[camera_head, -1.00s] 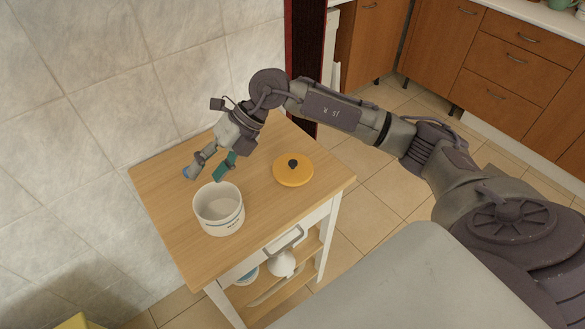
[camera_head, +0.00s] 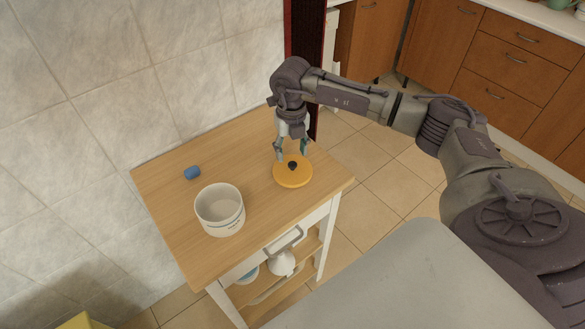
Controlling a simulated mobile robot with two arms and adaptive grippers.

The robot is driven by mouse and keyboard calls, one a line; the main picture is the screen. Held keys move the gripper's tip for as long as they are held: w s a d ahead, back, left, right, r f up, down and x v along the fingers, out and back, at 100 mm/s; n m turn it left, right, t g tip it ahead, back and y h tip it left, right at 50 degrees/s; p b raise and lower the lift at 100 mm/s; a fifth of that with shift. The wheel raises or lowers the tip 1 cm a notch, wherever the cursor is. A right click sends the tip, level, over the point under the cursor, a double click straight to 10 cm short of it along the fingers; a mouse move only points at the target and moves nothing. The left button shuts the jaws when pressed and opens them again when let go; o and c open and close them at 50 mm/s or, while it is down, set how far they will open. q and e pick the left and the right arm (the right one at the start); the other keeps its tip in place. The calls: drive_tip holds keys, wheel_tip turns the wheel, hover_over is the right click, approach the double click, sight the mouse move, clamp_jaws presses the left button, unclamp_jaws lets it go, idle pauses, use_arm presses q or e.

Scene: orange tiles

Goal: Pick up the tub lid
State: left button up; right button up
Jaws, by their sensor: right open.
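The tub lid (camera_head: 292,176) is a round yellow disc with a small black knob, lying flat on the wooden top of a small cart. My right gripper (camera_head: 291,156) points down at the lid's far side with its fingers apart, close around or just above the knob. I cannot tell whether the fingers touch the lid. A white tub (camera_head: 220,211) stands open and upright to the left of the lid. My left gripper does not show.
A small blue cylinder (camera_head: 192,173) lies on the cart top (camera_head: 180,217) behind the tub. A tiled wall (camera_head: 80,120) stands close behind and left. White items sit on the cart's lower shelf. Wooden cabinets (camera_head: 500,80) stand at the far right.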

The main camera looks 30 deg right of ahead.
sight(292, 163)
wheel_tip(292, 163, down, 5)
drive_tip(key=shift+d+r+p, duration=0.1)
drive_tip(key=shift+r+p, duration=0.1)
drive_tip(key=shift+p, duration=0.7)
drive_tip(key=shift+f, duration=0.25)
clamp_jaws()
